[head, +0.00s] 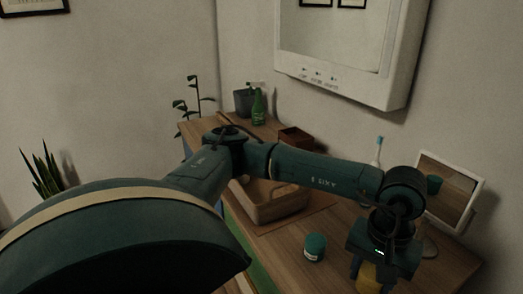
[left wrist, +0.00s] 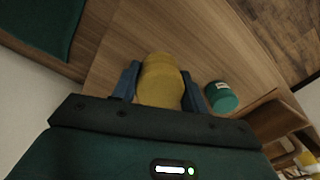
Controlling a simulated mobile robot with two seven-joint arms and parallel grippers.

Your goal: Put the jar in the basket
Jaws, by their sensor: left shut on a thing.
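A small teal jar (head: 315,247) with a pale label stands upright on the wooden counter, left of my left gripper in the head view. It also shows in the left wrist view (left wrist: 221,96), just right of the right finger. My left gripper (head: 368,273) is shut on a yellow rounded object (left wrist: 160,82), seen between both fingers in the left wrist view. Whether that object touches the counter is unclear. A light-brown basket (head: 283,207) sits farther back on the counter, partly hidden by my arm. My right gripper is not in view.
A framed mirror (head: 451,191) and a toothbrush in a holder (head: 377,150) stand at the back right. A small brown box (head: 296,138), green bottle (head: 258,106) and dark pot (head: 243,102) stand at the far end. The counter around the teal jar is clear.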

